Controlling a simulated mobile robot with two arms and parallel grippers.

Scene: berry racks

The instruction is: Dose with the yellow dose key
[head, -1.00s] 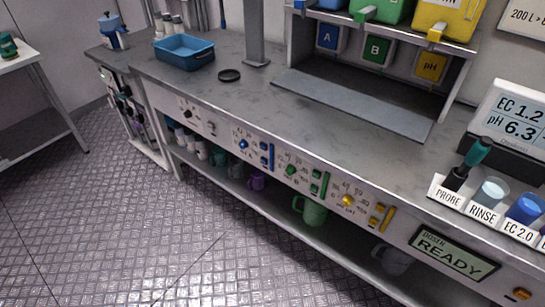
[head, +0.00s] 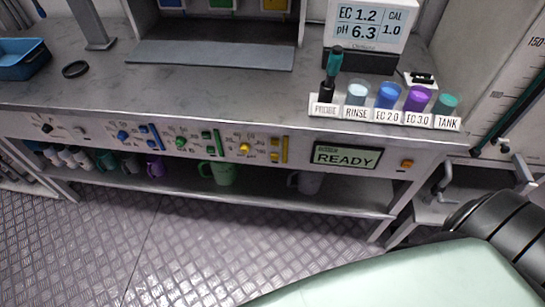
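The yellow dosing controls sit on the bench's front panel: a round yellow dial knob (head: 244,148) and, to its right, an upright yellow bar-shaped key (head: 285,149) with smaller yellow pieces beside it. Their lettering is too small to read. A display (head: 346,156) to the right shows READY. An orange button (head: 407,163) is right of the display. Similar blue controls (head: 123,135) and green controls (head: 181,142) are farther left. Neither of my grippers is in view. Nothing touches the yellow controls.
On the bench top, a meter (head: 365,27) reads EC 1.2, pH 6.3, above a white rack (head: 385,117) with a probe and several cups. A blue tray (head: 22,62) is at left. Mugs, including a green one (head: 223,173), stand on the lower shelf. Floor before the bench is clear.

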